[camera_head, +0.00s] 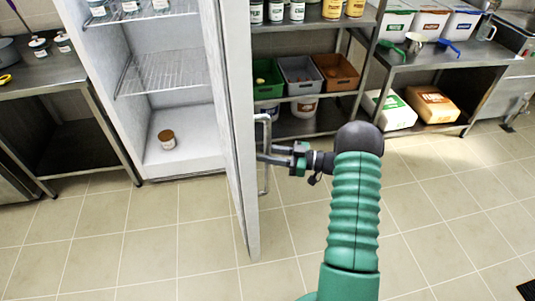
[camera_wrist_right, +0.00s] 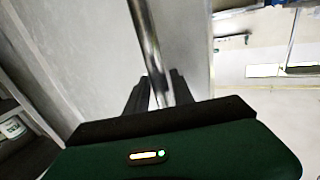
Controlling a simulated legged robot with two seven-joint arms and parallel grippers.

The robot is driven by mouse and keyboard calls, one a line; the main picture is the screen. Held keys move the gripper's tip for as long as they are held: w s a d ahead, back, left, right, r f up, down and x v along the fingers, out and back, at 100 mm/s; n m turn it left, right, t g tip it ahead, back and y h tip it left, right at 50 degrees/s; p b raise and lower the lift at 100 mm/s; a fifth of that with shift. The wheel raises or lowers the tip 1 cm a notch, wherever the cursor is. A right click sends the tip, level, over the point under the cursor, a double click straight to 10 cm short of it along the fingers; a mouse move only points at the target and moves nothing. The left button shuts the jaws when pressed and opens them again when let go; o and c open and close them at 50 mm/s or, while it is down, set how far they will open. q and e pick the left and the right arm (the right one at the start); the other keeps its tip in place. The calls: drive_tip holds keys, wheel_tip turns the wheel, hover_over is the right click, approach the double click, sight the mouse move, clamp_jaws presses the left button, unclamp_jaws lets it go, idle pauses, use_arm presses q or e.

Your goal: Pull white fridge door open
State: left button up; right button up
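The white fridge (camera_head: 110,88) stands at the left of the head view, and its inside is in plain sight. Its white door (camera_head: 228,120) is swung wide open and shows nearly edge-on. A metal bar handle (camera_head: 265,180) runs upright along the door's outer face; it also shows in the wrist view (camera_wrist_right: 146,35). My right gripper (camera_head: 266,154) is at the handle, with the bar between its dark fingers (camera_wrist_right: 160,92); it looks shut on the bar. My left gripper is not in view.
Inside the fridge are wire shelves (camera_head: 165,72) and a brown-lidded jar (camera_head: 167,139) at the bottom. A steel table (camera_head: 50,78) stands left of the fridge. A rack with bins (camera_head: 300,75) stands behind the door. The tiled floor (camera_head: 190,245) in front is clear.

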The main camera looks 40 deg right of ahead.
drive_tip(key=shift+o, duration=0.9)
drive_tip(key=shift+d, duration=0.1)
drive_tip(key=shift+s+d, duration=0.1)
drive_tip(key=shift+s, duration=0.05)
drive_tip(key=v, duration=1.6)
drive_tip(key=shift+s, duration=0.3)
drive_tip(key=shift+d+f, duration=0.1)
drive_tip(key=shift+d, duration=0.05)
